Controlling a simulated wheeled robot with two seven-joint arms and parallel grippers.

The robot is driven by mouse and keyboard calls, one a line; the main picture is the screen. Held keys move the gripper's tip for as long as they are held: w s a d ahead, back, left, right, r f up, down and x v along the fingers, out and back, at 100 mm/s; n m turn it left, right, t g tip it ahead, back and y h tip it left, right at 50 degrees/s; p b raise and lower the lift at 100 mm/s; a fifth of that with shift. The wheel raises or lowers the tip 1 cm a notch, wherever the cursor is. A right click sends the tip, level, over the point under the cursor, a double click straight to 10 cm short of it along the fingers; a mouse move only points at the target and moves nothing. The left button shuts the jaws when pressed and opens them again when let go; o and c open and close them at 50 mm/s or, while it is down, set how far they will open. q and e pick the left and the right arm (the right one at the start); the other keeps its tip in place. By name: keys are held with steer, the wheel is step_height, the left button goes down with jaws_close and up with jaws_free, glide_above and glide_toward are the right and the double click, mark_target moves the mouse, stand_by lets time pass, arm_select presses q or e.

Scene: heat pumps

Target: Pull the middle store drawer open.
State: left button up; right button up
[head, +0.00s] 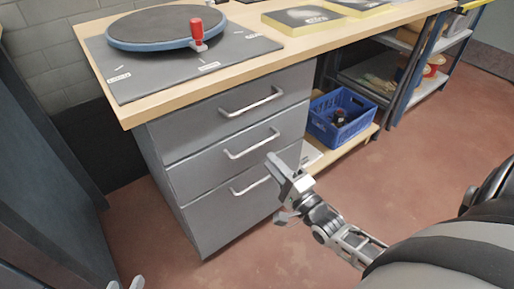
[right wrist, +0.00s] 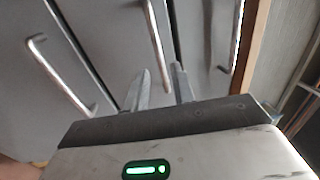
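The grey drawer unit under the workbench has three drawers, all flush and closed. The middle store drawer (head: 202,166) has a silver bar handle (head: 252,144), between the top handle (head: 251,101) and the bottom handle (head: 250,185). My right gripper (head: 280,168) is in front of the unit, to the right of and below the middle handle. In the right wrist view its two fingers (right wrist: 160,88) are apart and empty, pointing towards the middle handle (right wrist: 157,40), with no contact visible. Only two separated fingertips of my left gripper (head: 125,284) show at the bottom left edge.
The wooden worktop (head: 150,108) overhangs the drawers and carries a round turntable (head: 165,27) with a red-handled clamp (head: 197,32). A blue crate (head: 340,116) stands on a low shelf to the right. The floor (head: 255,255) before the drawers is clear.

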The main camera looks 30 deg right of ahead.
mark_target(257, 145)
steer(key=b+x, duration=0.1)
steer(key=x, duration=0.6)
steer(key=shift+w, duration=0.1)
jaws_close()
